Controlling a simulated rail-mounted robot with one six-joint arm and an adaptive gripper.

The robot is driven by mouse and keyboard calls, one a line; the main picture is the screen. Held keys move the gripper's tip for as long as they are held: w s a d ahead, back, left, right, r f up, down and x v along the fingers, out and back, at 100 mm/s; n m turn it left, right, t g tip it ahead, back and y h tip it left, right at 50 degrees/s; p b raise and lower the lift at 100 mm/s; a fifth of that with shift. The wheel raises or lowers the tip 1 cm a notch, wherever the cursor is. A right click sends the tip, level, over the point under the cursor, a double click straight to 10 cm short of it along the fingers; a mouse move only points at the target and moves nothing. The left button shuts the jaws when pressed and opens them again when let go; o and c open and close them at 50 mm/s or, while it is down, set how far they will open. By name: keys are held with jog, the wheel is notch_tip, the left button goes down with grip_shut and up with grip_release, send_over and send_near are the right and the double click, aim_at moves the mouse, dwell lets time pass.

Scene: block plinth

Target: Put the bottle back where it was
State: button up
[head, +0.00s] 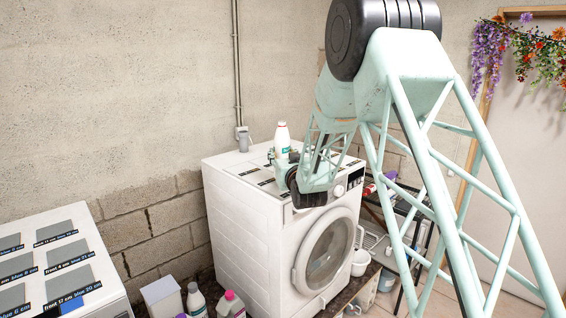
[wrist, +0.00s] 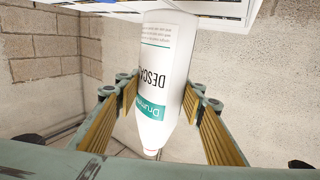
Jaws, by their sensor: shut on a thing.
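The bottle (head: 282,140) is white with a red cap and a green label band, and it stands upright over the washing machine's top. My gripper (head: 284,170) is shut on the bottle, and its fingers hide the lower part in the head view. In the wrist view, the bottle (wrist: 166,75) is between the yellow-padded fingers of my gripper (wrist: 160,112), with its cap toward the bottom of the picture. I cannot tell whether its base touches the machine's top.
The white washing machine (head: 246,225) has several dark labels on top. A white surface with grey squares and labels (head: 105,268) is at left. Several bottles (head: 196,300) and a white box (head: 161,297) stand low between them. A rack (head: 400,208) is at right.

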jog(key=shift+w, duration=0.1)
jog(key=shift+w+d+r, duration=0.1)
jog(key=shift+w, duration=0.1)
jog(key=shift+w+f, duration=0.15)
jog(key=shift+f, duration=0.1)
jog(key=shift+f+p, duration=0.45)
jog(key=shift+f, duration=1.15)
jog(key=shift+f, duration=0.15)
jog(key=o, duration=1)
